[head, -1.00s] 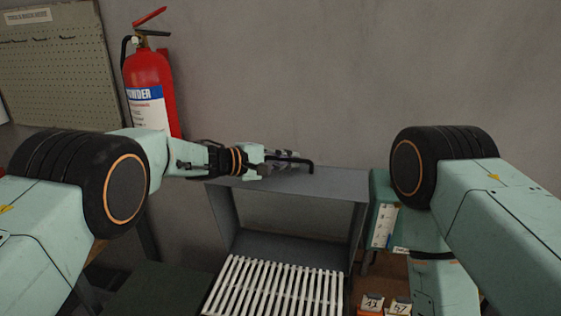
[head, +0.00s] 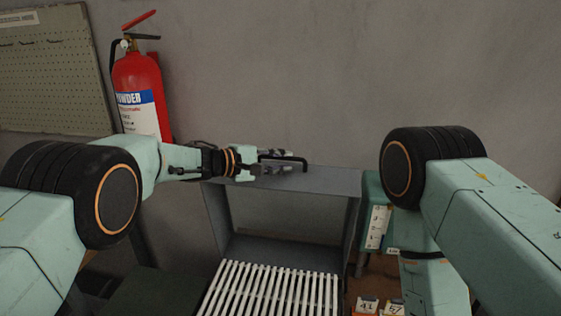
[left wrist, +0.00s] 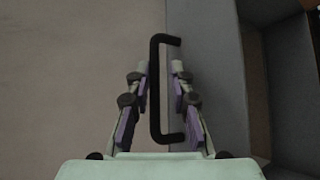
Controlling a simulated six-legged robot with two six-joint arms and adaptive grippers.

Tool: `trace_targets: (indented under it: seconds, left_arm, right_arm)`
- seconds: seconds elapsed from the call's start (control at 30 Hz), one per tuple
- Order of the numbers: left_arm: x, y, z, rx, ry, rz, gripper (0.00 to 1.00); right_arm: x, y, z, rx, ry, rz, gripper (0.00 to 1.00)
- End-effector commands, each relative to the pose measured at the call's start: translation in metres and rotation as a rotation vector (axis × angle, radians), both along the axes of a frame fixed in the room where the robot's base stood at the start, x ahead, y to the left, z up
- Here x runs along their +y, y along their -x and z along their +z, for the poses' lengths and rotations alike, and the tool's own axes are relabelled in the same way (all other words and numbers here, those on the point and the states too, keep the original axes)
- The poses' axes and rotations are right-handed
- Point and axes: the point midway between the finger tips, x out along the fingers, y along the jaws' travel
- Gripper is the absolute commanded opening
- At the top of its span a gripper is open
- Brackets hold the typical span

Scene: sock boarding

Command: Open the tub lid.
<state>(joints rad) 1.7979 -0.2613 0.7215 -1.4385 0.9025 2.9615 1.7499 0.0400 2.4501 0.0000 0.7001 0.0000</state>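The tub is a grey box-like body (head: 352,225) below and beyond my left arm. Its flat grey top panel (head: 325,180) looks like the lid; I cannot tell whether it is shut. A black bar handle (head: 297,159) stands at this panel, bent at both ends, and also shows in the left wrist view (left wrist: 155,85). My left gripper (head: 275,161) is at the handle. In the left wrist view its purple-padded fingers (left wrist: 160,95) are open on either side of the bar, with gaps on both sides. My right gripper is out of view.
A white slatted rack (head: 275,292) lies in front of the tub. A red fire extinguisher (head: 140,85) is against the wall at the left. A green unit (head: 372,190) stands right of the tub, with small numbered orange boxes (head: 367,306) below.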

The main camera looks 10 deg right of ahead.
Motion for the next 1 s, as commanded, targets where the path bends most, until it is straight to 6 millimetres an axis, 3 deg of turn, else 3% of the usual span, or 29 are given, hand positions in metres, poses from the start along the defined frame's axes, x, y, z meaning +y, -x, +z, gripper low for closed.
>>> trace_targets:
  seconds: [0.37,1.0]
  left_arm:
    - [0.018,0.006,0.004,0.003,-0.002,0.001,0.20]
    - [0.100,0.042,0.028,0.001,0.001,0.003,0.20]
  right_arm:
    - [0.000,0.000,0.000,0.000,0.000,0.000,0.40]
    - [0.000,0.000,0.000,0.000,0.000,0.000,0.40]
